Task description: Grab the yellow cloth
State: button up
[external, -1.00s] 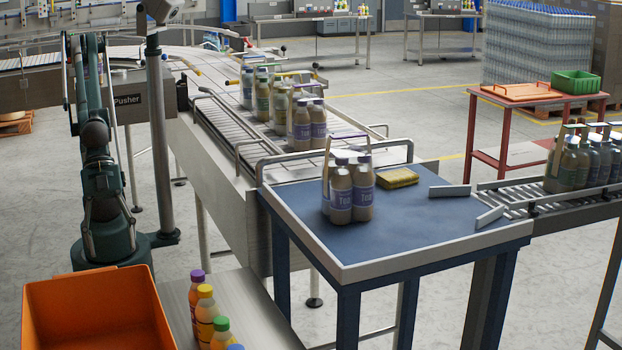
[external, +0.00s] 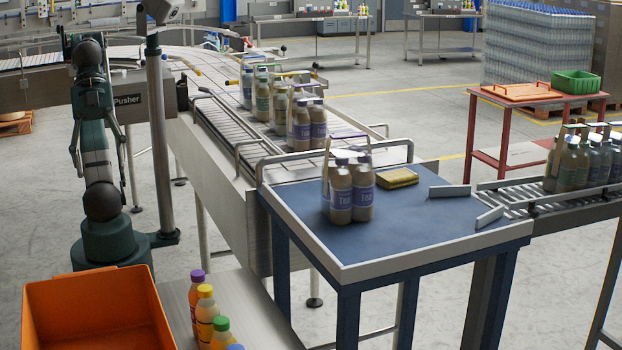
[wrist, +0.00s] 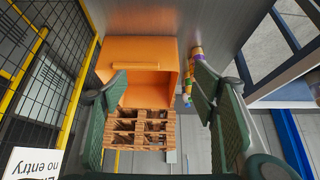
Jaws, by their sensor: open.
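The yellow cloth (external: 398,178) lies folded and flat on the blue-topped table (external: 420,222) in the external view, behind and to the right of a pack of tea bottles (external: 350,192). The cloth does not show in the wrist view. My gripper (wrist: 160,76) is open, with its two green fingers wide apart and nothing between them. It faces the orange bin (wrist: 120,47) and is well away from the cloth. In the external view my arm stands at the left; I cannot make out the gripper there.
Bottles with coloured caps (external: 207,315) stand beside the bin on a grey surface. More bottle packs (external: 308,125) stand on the conveyor behind the table. A metal rail edges the table's back. The wrist view shows a yellow-framed mesh fence (wrist: 70,50) and a wooden pallet (wrist: 140,127).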

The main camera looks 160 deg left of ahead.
notch_tip(320, 180, up, 6)
jog(key=w+a+r+n+g+y+p, duration=0.1)
jog(key=w+a+r+n+p, duration=0.25)
jog(key=w+a, duration=0.5)
jog(key=w+a+r+n+g+y+p, duration=0.1)
jog(key=w+a+r+n+g+p, duration=0.25)
jog(key=a, duration=0.85)
jog(key=w+a+r+n+p, duration=0.1)
jog(key=w+a+n+p, duration=0.15)
jog(key=a, duration=0.95)
jog(key=w+a+r+n+p, duration=0.1)
jog(key=w+a+n+p, duration=0.2)
jog(key=a, duration=1)
jog(key=s+a+f+n+g+h+p, duration=0.1)
jog(key=s+a+f+n+p, duration=0.3)
jog(key=a, duration=0.8)
jog(key=s+a+f+g+p, duration=0.15)
jog(key=s+a, duration=0.45)
jog(key=a, duration=0.6)
jog(key=s+a+f+n+h+p, duration=0.15)
jog(key=s+a+f+p, duration=0.25)
jog(key=a, duration=0.9)
jog(key=shift+n+y, duration=0.25)
jog(key=shift+n, duration=0.05)
jog(key=f, duration=1)
jog(key=shift+d+f+b, duration=0.25)
jog(key=shift+d+b, duration=0.05)
jog(key=shift+d, duration=0.05)
jog(key=shift+f, duration=0.2)
